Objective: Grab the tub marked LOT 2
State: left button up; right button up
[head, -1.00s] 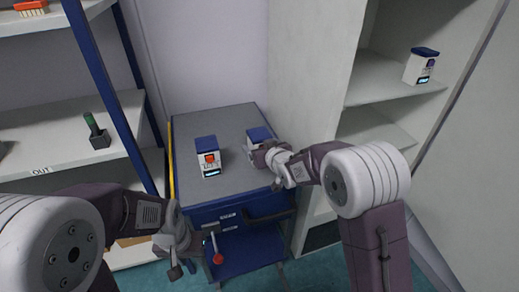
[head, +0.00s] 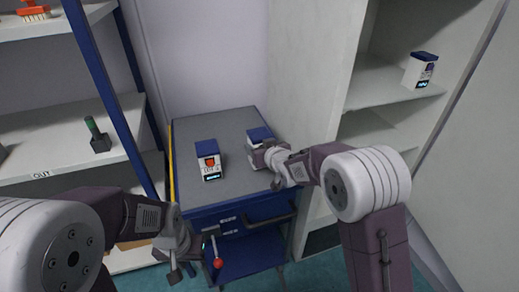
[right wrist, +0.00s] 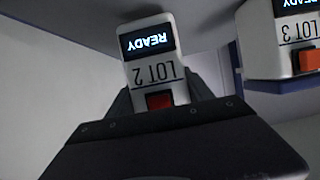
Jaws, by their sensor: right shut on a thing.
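The LOT 2 tub (right wrist: 155,65) is a white tub with a lit READY display and a red button, upside down in the right wrist view. In the head view it is the right-hand blue-lidded tub (head: 259,134) at the right edge of the cart top. My right gripper (head: 262,157) is shut on it and hides part of it. I cannot tell whether the tub touches the cart top. My left gripper (head: 193,258) is in front of the cart, with its fingers apart and no tub between them.
The LOT 3 tub (right wrist: 290,40) stands close by, seen on the cart's grey top (head: 190,190) as the left tub (head: 209,160). A similar tub (head: 421,69) is on the right shelf. A red-knobbed lever (head: 218,263) is beside my left gripper. Shelving stands at left.

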aim_at(261, 138)
jog(key=r, duration=0.3)
jog(key=shift+s+d+r+p, duration=0.2)
jog(key=shift+d+r+p, duration=0.05)
jog(key=shift+p, duration=0.05)
jog(key=s+d+r+p, duration=0.3)
jog(key=s+d+r, duration=0.3)
jog(key=s+d, duration=0.1)
jog(key=shift+s+d, duration=0.3)
jog(key=shift+s, duration=0.25)
jog(key=shift+r, duration=0.1)
